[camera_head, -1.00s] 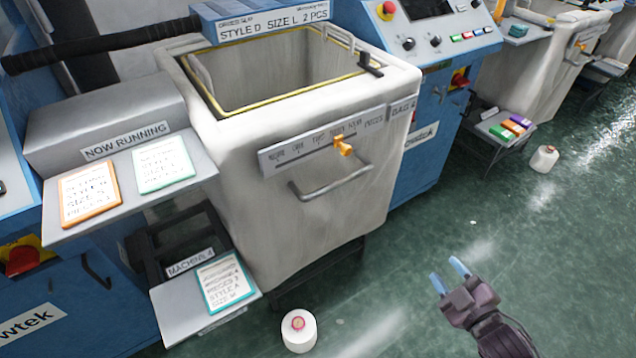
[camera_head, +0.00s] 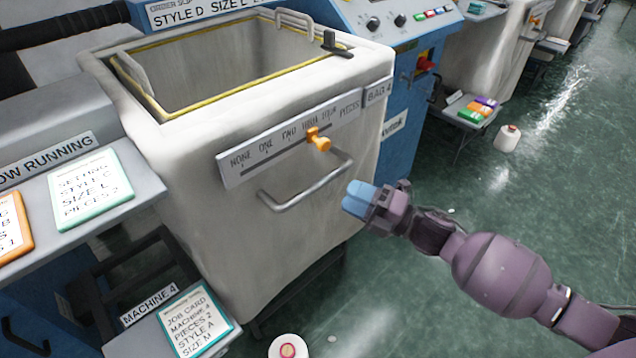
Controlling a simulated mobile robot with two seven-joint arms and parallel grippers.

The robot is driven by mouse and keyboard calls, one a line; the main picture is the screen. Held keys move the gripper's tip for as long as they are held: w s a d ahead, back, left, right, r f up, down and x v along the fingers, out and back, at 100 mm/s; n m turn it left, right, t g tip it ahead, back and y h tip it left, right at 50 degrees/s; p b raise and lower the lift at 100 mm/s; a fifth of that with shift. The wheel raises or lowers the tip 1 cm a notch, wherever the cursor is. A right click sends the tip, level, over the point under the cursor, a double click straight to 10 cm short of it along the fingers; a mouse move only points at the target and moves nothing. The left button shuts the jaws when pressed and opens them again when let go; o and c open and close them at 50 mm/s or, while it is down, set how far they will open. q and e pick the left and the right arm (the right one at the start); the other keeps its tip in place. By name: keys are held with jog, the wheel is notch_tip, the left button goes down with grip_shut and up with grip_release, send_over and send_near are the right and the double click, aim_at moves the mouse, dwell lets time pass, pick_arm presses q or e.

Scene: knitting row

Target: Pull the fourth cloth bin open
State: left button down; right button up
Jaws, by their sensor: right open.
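The cloth bin (camera_head: 180,190), labelled BAG 4, is a cream fabric box with a yellow-edged open top. A grey bar handle (camera_head: 306,184) sits on its front. Above the handle is a scale plate (camera_head: 262,158) reading none to four pieces, with an orange slider (camera_head: 318,140) near its right part. My right gripper (camera_head: 357,198) is open, its blue fingers just right of the handle's right end; I see nothing between them. Whether it touches the handle cannot be told. My left gripper is not in view.
A shelf with cards (camera_head: 92,188) stands left of the bin. A lower shelf marked MACHINE 4 holds a job card (camera_head: 187,322). A yarn cone (camera_head: 288,347) stands on the floor in front.

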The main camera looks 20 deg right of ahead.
aim_at(321, 180)
jog(key=b+x, duration=0.1)
jog(key=x, duration=0.6)
jog(key=shift+w+a+f, duration=0.1)
jog(key=shift+w+a, duration=0.1)
grip_shut()
